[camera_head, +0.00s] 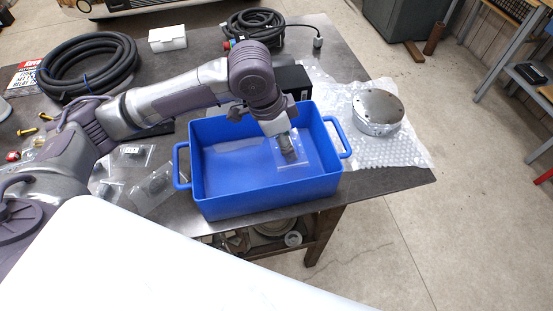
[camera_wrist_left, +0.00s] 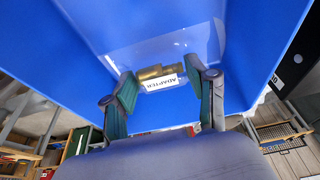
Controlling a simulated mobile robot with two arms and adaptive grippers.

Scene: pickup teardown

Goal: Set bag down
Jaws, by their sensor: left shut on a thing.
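My left gripper (camera_head: 286,148) reaches down inside the blue crate (camera_head: 265,200), toward its right side. It is shut on a clear plastic bag (camera_head: 296,172) with a small dark part in it. In the left wrist view the bag (camera_wrist_left: 158,76) holds a brass-coloured part with a white label reading "ADAPTER", between the fingers (camera_wrist_left: 162,95). The blue crate floor and walls (camera_wrist_left: 80,70) fill much of that view. I cannot tell whether the bag touches the crate floor. My right gripper is not in view.
Several similar bags (camera_head: 156,184) lie on the dark table left of the crate. A round metal part (camera_head: 379,110) sits on bubble wrap (camera_head: 407,152) at the right. A coiled black hose (camera_head: 87,66), a coiled cable (camera_head: 256,24) and a white box (camera_head: 167,39) lie behind.

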